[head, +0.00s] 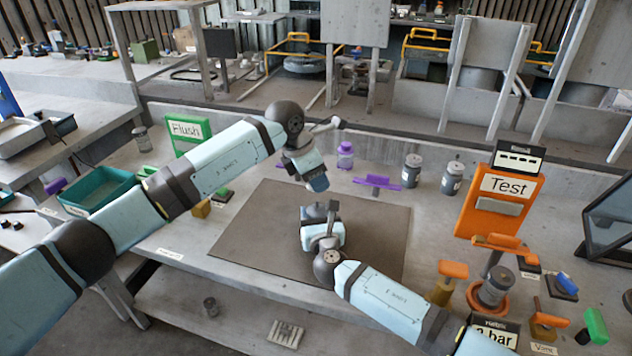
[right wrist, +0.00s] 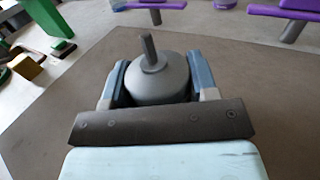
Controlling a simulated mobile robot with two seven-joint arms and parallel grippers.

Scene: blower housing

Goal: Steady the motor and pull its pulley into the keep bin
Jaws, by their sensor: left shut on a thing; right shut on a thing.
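The motor (right wrist: 157,80) is a grey cylinder standing upright with a bare thin shaft on top in the right wrist view. In the head view the motor (head: 318,213) is mostly hidden by my right gripper (head: 316,222). My right gripper (right wrist: 160,84) is shut on it, one finger on each side. My left gripper (head: 317,182) points down, above and behind the motor, apart from it. It is shut on the pulley, which its fingers hide. A teal open bin (head: 128,182) stands at the left of the bench; its label is too small to read.
A dark mat (head: 250,235) lies under the motor. A green Flush sign (head: 187,130) stands at the left, an orange Test sign (head: 500,200) at the right. Purple-handled parts (head: 377,182) and grey canisters (head: 452,178) stand behind the mat. Orange-handled parts (head: 452,270) crowd the right.

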